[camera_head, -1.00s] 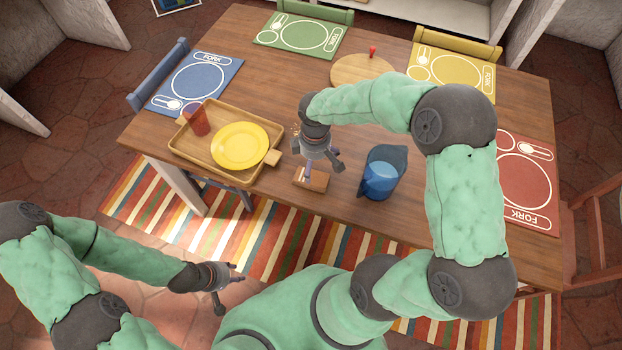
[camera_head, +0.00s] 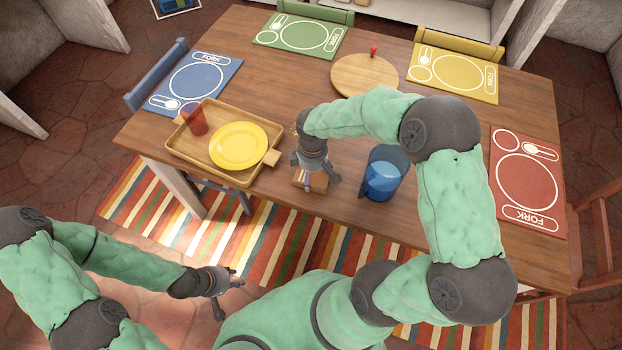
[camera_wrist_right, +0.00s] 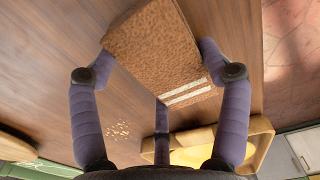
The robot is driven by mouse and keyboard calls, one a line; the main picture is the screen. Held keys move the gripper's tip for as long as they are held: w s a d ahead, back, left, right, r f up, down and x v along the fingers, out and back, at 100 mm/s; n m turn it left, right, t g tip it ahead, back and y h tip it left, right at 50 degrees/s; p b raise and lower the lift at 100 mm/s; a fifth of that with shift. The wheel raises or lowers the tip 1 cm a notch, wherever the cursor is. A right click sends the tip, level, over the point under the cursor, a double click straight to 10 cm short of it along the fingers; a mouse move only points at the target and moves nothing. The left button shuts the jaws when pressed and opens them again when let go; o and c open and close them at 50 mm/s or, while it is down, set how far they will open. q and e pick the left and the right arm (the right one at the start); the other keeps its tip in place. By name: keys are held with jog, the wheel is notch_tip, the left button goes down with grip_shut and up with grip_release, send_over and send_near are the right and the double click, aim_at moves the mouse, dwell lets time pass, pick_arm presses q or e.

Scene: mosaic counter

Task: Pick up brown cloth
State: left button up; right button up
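The brown cloth (camera_head: 318,183) lies folded in a block near the table's front edge, partly hidden by my right gripper in the head view. In the right wrist view the cloth (camera_wrist_right: 152,45) is brown and speckled, with two white stripes near one end. My right gripper (camera_head: 316,185) is just above it, pointing down. Its fingers (camera_wrist_right: 156,62) are spread, with one on each side of the cloth and a third finger near its striped end. I cannot tell whether they touch it. My left gripper (camera_head: 232,290) is open and empty, low in front of the table.
A blue pitcher (camera_head: 382,176) stands close to the right of the cloth. A wooden tray (camera_head: 190,155) with a yellow plate (camera_head: 238,146) and a red cup (camera_head: 196,121) is to the left. A round board (camera_head: 350,75) lies further back. Small crumbs (camera_wrist_right: 118,129) lie on the table.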

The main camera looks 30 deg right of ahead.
aim_at(312, 174)
dwell(0.4)
jog(key=shift+r+p, duration=0.35)
jog(key=shift+r, duration=0.2)
notch_tip(312, 174, up, 2)
jog(key=shift+r+p, duration=0.25)
jog(key=shift+p, duration=0.5)
jog(key=s+a+r+p, duration=0.1)
jog(key=s+r, duration=0.2)
jog(key=s, duration=0.1)
jog(key=s+a+r+p, duration=0.2)
jog(key=s+r, duration=0.1)
jog(key=s, duration=0.1)
jog(key=s+a+r+p, duration=0.2)
jog(key=s+r, duration=0.1)
jog(key=s, duration=0.2)
jog(key=shift+s+r, duration=0.1)
jog(key=shift+r, duration=0.05)
